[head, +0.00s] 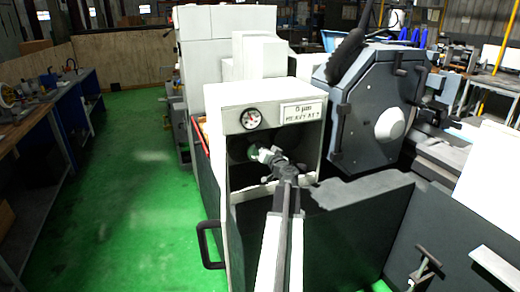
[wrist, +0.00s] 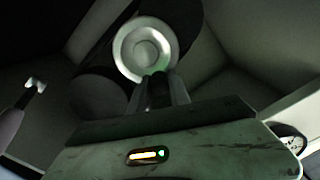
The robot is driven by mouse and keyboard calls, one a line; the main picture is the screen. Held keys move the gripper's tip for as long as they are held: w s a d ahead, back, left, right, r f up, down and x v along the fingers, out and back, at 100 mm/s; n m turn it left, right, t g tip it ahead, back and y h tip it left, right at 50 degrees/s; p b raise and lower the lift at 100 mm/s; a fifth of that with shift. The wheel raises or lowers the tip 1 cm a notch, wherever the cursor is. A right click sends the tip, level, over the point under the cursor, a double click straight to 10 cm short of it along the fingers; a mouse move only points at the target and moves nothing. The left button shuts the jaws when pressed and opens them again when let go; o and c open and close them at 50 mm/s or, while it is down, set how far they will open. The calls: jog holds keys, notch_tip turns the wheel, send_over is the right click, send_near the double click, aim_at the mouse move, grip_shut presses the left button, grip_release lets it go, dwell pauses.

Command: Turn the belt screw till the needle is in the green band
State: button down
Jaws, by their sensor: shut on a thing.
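The dial (head: 250,118) with a pale face is on the upper left of the white housing front in the head view. Its needle and green band are too small to read. My gripper (head: 256,153) reaches into the open recess below the dial. In the wrist view my gripper (wrist: 160,92) is shut on a dark upright piece, the belt screw (wrist: 158,88), between its fingers. A pale round disc (wrist: 146,48) lies just beyond the fingertips. The fingers hide most of the screw, and in the head view my gripper covers it.
A label plate (head: 303,111) is right of the dial. The recess walls (wrist: 235,75) stand close around my gripper. Dark rounded parts lie beside the disc. A dark grey wheel guard (head: 375,110) stands to the right. The green floor (head: 140,190) at left is clear.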

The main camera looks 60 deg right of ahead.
jog(key=shift+s+d+f+m, duration=0.15)
jog(key=shift+d+m, duration=0.1)
jog(key=shift+m, duration=0.7)
jog(key=shift+s+d+f+m, duration=0.15)
jog(key=shift+d+m, duration=0.1)
jog(key=shift+m, duration=0.7)
jog(key=c, duration=1.2)
grip_release()
jog(key=shift+c, duration=0.2)
jog(key=v, duration=0.7)
jog(key=shift+s+a, duration=0.25)
